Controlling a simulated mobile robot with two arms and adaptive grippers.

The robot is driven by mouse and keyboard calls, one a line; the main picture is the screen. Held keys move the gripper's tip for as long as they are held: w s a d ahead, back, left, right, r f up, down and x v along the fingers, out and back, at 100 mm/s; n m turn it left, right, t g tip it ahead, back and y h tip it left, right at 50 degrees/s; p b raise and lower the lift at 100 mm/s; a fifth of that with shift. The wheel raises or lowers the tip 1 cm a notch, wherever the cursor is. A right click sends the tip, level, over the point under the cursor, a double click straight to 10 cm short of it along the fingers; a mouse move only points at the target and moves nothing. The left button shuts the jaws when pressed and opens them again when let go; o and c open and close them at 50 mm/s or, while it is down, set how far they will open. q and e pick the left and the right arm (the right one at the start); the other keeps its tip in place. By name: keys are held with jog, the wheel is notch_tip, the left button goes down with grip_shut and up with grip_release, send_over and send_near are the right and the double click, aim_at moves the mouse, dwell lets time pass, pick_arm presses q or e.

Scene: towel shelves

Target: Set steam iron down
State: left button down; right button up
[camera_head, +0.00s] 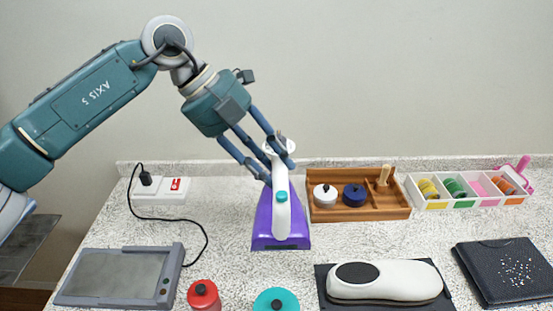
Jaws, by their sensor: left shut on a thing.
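The steam iron (264,222) has a purple body, a white handle and spine, and a teal button. It is in the middle of the head view, over the white speckled counter (225,225). It is tilted up, with its wide purple end lowest. My left gripper (277,165) comes down from the upper left and is shut on the white handle at the iron's top. The fingers partly cover the handle. Whether the iron's lower end touches the counter, I cannot tell. My right gripper is not in view.
A wooden tray (359,214) with a white and a blue knob stands right of the iron. A divided white box (466,204) is farther right. In front are a grey-framed plate (176,272), a red-topped container (204,296), a teal lid (276,302), a white shoe-like object (400,280) and a black pad (506,270).

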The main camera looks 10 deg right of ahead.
aim_at(264, 197)
pick_arm(q)
notch_tip(264, 197, down, 11)
jog(key=b, duration=0.6)
jog(key=shift+w, duration=0.1)
jog(key=shift+f+b, duration=0.4)
notch_tip(264, 197, down, 4)
jog(key=shift+r+b, duration=0.15)
jog(key=shift+b, duration=1)
jog(key=c, duration=1.6)
grip_release()
jog(key=shift+f, duration=0.3)
jog(key=shift+c, duration=0.2)
jog(key=o, duration=0.4)
